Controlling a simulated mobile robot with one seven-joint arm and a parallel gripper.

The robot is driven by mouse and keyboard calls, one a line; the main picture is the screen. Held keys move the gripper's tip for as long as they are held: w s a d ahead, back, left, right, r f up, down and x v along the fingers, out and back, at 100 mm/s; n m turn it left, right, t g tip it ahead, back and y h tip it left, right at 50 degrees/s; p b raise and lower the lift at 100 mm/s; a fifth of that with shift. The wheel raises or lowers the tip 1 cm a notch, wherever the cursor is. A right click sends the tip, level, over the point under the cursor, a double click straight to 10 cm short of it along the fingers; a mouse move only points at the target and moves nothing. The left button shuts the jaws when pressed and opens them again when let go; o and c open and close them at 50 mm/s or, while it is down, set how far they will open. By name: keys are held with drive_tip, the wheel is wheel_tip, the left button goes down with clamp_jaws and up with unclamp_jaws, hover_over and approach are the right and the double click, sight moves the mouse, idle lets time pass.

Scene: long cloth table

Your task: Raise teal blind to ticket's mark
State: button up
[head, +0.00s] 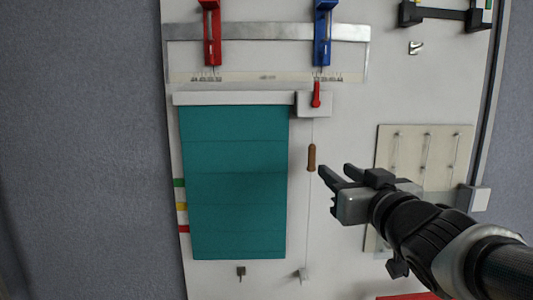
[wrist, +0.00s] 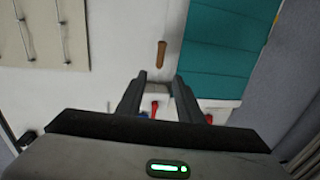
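The teal blind (head: 236,185) hangs lowered from a white rail (head: 235,98) on the white board. Its bottom edge sits below the green (head: 179,182), yellow (head: 181,206) and red (head: 183,229) marks along its left side. A thin cord with a brown wooden handle (head: 311,157) hangs right of the blind, under a white bracket (head: 313,105) with a red lever (head: 316,94). My gripper (head: 336,169) is open and empty, just right of and slightly below the handle. The wrist view shows the handle (wrist: 161,54) beyond my parted fingers (wrist: 160,80). I cannot make out a ticket.
Red (head: 212,35) and blue (head: 322,35) clamps sit above on a metal bar (head: 265,32). A beige panel (head: 425,150) with several cords is at the right, partly behind my arm.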

sight(313, 155)
drive_tip(key=w, duration=0.5)
drive_tip(key=w+a, duration=0.1)
drive_tip(key=w, duration=0.4)
drive_tip(key=w+a+p, duration=0.1)
drive_tip(key=w, duration=0.4)
drive_tip(key=shift+w+a+f, duration=0.1)
drive_tip(key=shift+a, duration=0.1)
clamp_jaws()
